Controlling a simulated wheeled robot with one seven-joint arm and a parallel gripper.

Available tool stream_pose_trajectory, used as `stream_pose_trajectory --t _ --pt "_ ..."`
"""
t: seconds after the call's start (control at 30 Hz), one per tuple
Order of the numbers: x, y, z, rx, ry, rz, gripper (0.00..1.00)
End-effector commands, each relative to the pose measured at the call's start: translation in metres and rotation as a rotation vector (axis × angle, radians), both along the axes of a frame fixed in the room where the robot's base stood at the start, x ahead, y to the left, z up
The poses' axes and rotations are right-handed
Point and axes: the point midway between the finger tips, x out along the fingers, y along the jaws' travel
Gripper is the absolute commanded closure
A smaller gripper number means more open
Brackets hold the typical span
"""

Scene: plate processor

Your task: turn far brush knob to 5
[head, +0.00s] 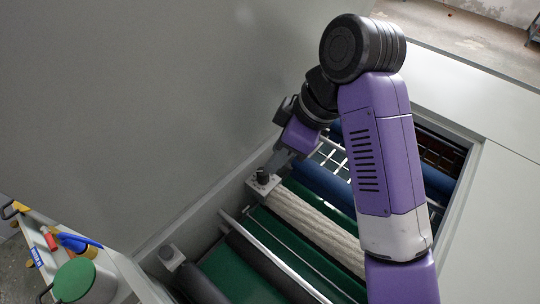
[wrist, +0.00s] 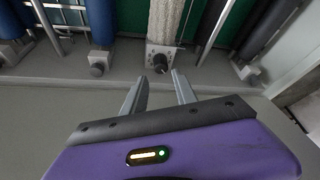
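A dark ridged knob (head: 263,174) stands on a grey block at the end of the pale, textured brush roller (head: 318,228). In the wrist view the same knob (wrist: 160,63) lies just beyond and between my fingertips. Its scale marks are too small to read. My gripper (wrist: 158,80) is open, with its two fingers apart and nothing between them. In the head view my gripper (head: 276,160) hangs close above the knob; contact cannot be seen.
Blue rollers (head: 322,184) and metal bars lie beyond the brush, partly behind my arm. A tall grey lid (head: 150,100) rises left. A tool cart (head: 40,255) stands lower left.

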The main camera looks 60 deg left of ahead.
Motion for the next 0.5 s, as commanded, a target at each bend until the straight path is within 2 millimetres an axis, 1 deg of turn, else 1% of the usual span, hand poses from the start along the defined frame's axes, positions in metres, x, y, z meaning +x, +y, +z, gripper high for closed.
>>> stream_pose_trajectory --t 0.3,0.5 --pt "-0.013 0.013 -0.044 -0.004 0.002 0.002 0.66" --pt "-0.017 0.019 -0.061 -0.003 0.002 0.001 0.66"
